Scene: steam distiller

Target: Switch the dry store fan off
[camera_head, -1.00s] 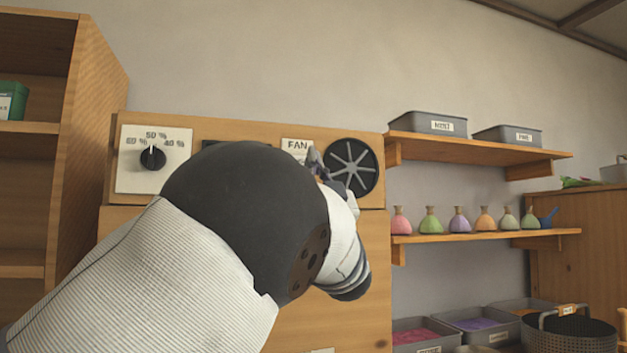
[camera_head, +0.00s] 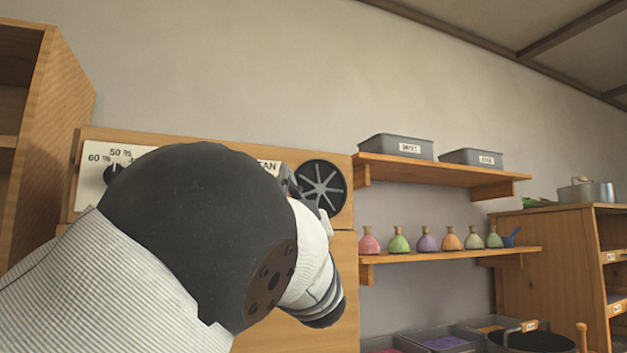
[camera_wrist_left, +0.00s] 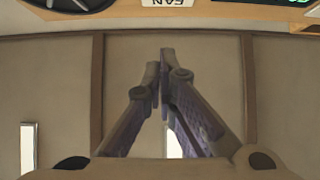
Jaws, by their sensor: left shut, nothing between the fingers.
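The fan (camera_head: 321,188), a dark round grille with pale spokes, sits at the right end of a wooden control panel (camera_head: 220,139). A white FAN label (camera_head: 268,164) is left of it, partly hidden by my left arm. My left gripper (camera_head: 289,181) is shut and empty, in front of the panel between label and fan. The fan's switch is hidden behind the gripper and arm. In the left wrist view, the closed fingers (camera_wrist_left: 166,62) point toward the upside-down FAN label (camera_wrist_left: 168,3), with the fan (camera_wrist_left: 65,4) at the top left. My right gripper is out of view.
A white dial plate (camera_head: 92,185) with percent marks is at the panel's left, partly covered by my arm. Wooden shelves (camera_head: 440,172) with grey bins and several coloured flasks are to the right. A tall wooden cabinet (camera_head: 62,110) stands left.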

